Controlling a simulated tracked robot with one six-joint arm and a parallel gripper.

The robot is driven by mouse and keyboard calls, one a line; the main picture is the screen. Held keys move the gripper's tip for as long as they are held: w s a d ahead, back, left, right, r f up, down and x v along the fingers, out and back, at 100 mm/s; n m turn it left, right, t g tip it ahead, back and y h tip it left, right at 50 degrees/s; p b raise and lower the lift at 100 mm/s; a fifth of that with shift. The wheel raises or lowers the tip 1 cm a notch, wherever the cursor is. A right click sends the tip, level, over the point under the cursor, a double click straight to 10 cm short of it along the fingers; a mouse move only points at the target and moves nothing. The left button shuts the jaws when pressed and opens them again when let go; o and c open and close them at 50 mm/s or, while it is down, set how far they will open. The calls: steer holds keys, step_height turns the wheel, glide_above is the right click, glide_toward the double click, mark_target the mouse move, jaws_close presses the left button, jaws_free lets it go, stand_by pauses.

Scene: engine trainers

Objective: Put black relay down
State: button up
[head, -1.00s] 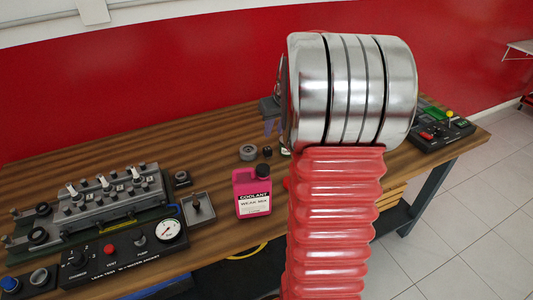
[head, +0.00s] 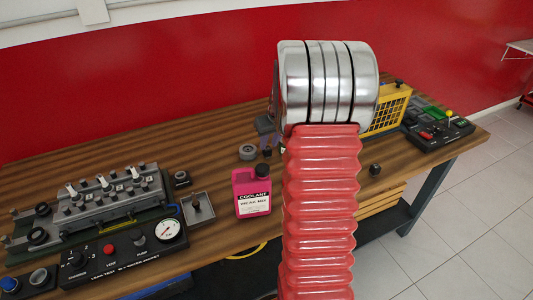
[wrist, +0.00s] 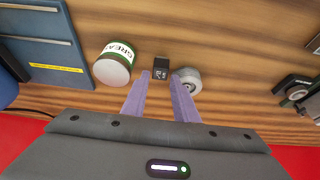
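A small black relay (head: 267,153) stands on the wooden bench beside a grey roller. In the wrist view the relay (wrist: 161,69), with pale marks on its face, appears between the tips of my gripper's two purple fingers (wrist: 161,78). A gap shows on each side of it, so my gripper looks open around or just above it; exact height is unclear. In the head view my arm partly hides the gripper (head: 268,138). A second black block (head: 375,169) stands near the bench's front edge, right of my arm.
The grey roller (wrist: 187,81) is close to one finger, and a grease can (wrist: 113,63) is close to the other. A pink coolant bottle (head: 252,191) stands in front. An engine head (head: 100,205) is at left, a yellow grille (head: 388,112) at right.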

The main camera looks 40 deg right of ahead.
mark_target(267, 148)
steer(key=shift+f, duration=0.1)
steer(key=shift+x, duration=2.55)
steer(key=shift+c, duration=0.4)
jaws_close()
